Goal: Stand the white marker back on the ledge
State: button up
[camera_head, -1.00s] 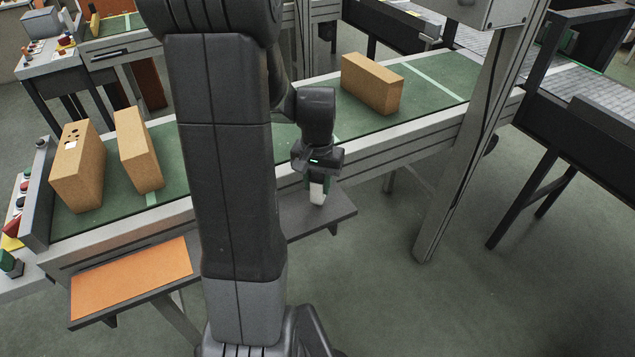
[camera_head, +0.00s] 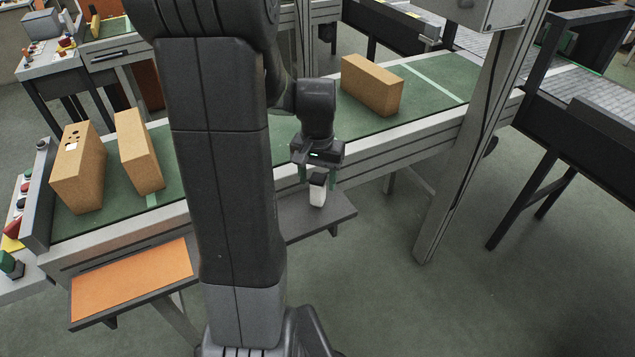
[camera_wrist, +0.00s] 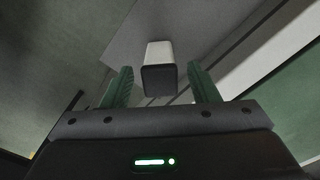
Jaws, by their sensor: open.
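The white marker (camera_head: 317,192), a small white block-like body with a black top, stands upright on the grey ledge (camera_head: 290,226) at the side of the conveyor. My gripper (camera_head: 317,178) is open just above it, with the fingers apart on either side of its top. In the wrist view the marker (camera_wrist: 159,70) shows its black end between and beyond the two green fingers (camera_wrist: 160,88), with a gap on each side. The marker touches neither finger there.
An orange sheet (camera_head: 130,282) covers the ledge's left part. A grey post (camera_head: 465,150) stands right of the ledge.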

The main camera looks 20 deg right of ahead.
notch_tip(320, 180, up, 10)
jog(key=shift+p, duration=0.35)
jog(key=shift+f, duration=0.1)
notch_tip(320, 180, down, 12)
jog(key=shift+b, duration=0.6)
jog(key=shift+r, duration=1.75)
